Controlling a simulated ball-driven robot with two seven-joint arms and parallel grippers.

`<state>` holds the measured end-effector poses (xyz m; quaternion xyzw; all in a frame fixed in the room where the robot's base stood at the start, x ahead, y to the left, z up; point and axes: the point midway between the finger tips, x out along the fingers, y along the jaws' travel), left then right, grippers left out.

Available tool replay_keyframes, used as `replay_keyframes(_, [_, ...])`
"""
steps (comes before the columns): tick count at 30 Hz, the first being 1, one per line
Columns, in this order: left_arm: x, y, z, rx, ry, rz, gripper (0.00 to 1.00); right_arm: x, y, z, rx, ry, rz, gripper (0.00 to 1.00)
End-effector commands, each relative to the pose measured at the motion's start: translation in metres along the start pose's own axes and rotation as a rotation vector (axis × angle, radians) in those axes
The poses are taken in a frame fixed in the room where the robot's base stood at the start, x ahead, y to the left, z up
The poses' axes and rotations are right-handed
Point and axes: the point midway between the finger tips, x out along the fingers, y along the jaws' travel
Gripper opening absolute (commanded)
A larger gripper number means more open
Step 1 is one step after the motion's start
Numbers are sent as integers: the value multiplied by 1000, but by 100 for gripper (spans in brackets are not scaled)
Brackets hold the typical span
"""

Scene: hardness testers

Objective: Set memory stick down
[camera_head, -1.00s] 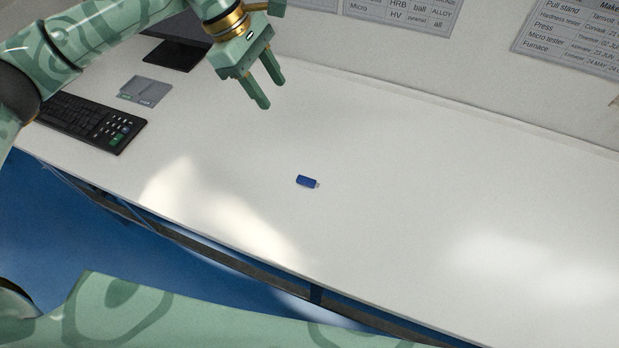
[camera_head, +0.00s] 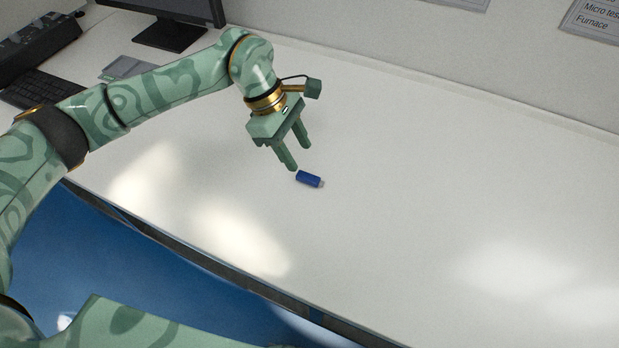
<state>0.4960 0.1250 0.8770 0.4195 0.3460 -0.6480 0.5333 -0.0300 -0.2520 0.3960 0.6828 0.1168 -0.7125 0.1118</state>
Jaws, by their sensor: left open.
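The blue memory stick (camera_head: 309,179) lies flat on the white bench (camera_head: 430,200), its pale metal plug end pointing right. My left gripper (camera_head: 299,158) is open, with its two fingers pointing down and empty. In the picture its fingertips are just above and to the left of the stick; I cannot tell how high they are over the bench. My right gripper is not in view.
A monitor (camera_head: 172,30), a dark keyboard (camera_head: 40,92) and a grey flat item (camera_head: 128,67) stand at the back left of the bench. The bench is clear to the right. The bench's front edge (camera_head: 200,247) drops to a blue floor.

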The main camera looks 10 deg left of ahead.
Motion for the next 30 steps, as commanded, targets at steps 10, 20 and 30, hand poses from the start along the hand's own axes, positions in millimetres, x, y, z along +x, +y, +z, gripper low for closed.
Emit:
replay_keyframes(10, [44,0,-4,-2,-3,-5,45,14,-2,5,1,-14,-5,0])
replay_keyframes(20, [69,1,-4,-1,0,1,45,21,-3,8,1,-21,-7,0])
replay_keyframes(30, [68,0,-4,0,0,0,0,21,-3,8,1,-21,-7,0])
